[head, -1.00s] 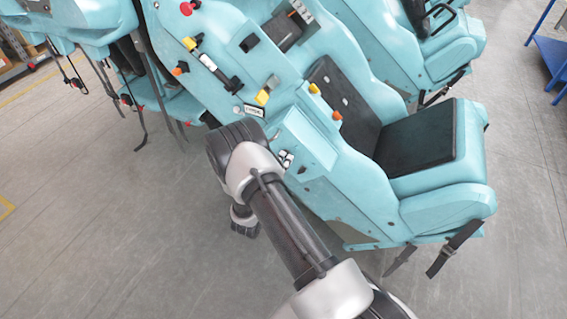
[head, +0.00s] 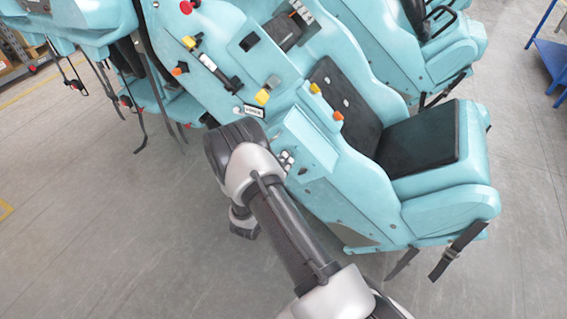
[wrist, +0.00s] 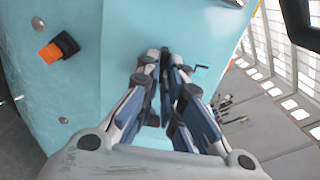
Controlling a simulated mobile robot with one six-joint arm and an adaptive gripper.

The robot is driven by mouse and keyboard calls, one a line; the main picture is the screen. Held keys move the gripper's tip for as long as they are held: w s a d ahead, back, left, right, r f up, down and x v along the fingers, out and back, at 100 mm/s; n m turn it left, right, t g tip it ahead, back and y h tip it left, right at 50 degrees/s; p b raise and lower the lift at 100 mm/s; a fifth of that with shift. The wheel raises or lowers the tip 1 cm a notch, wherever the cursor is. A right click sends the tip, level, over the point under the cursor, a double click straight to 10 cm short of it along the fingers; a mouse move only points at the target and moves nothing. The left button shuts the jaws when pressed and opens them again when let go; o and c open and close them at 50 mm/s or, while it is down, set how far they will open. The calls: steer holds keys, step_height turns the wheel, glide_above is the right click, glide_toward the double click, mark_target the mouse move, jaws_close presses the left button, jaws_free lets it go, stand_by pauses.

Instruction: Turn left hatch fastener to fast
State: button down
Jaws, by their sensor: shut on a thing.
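My gripper (wrist: 166,68) shows in the wrist view with its fingers close together against a teal panel (wrist: 130,25). It is shut on a small dark part, which I take to be the left hatch fastener (wrist: 165,54). The fingers hide most of it, so its turned position cannot be told. In the head view my arm reaches the side of the teal coaster car (head: 350,190), and the gripper and fastener are hidden there.
An orange knob on a black base (wrist: 58,47) sticks out of the panel at left in the wrist view. The car's black seat (head: 415,145) is to the right in the head view. Straps (head: 455,250) hang at its lower right. Grey floor (head: 110,240) is open at left.

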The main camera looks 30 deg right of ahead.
steer(key=c, duration=1.7)
jaws_free()
steer(key=v, duration=1.2)
